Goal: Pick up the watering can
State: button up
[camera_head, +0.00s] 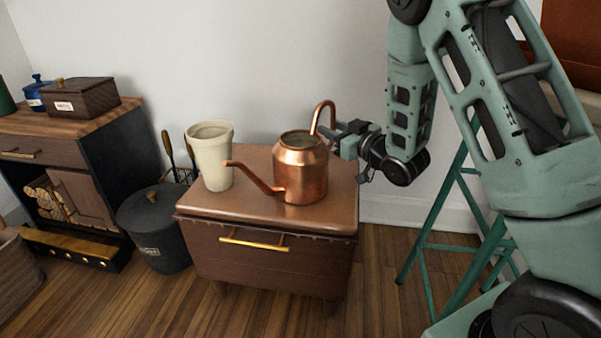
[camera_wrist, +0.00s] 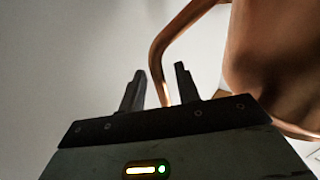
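The copper watering can (camera_head: 301,172) stands upright on a brown chest, its spout pointing left and its looped handle at the right and top. In the wrist view its body (camera_wrist: 278,55) fills the right side and its handle (camera_wrist: 160,50) curves down behind the fingers. My gripper (camera_head: 338,133) is at the can's right side, by the handle. In the wrist view my gripper's two fingers (camera_wrist: 160,92) are apart, with the handle showing between them. I cannot tell whether the fingers touch the handle.
A cream cup (camera_head: 211,158) stands left of the can on the brown chest (camera_head: 262,250). A dark lidded bucket (camera_head: 155,228) and a cabinet (camera_head: 90,170) with boxes are further left. A green stand (camera_head: 440,246) is on the right. The wall (camera_head: 290,60) is close behind.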

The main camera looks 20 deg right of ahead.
jog(key=shift+w, duration=0.1)
grip_shut()
dwell(1.4)
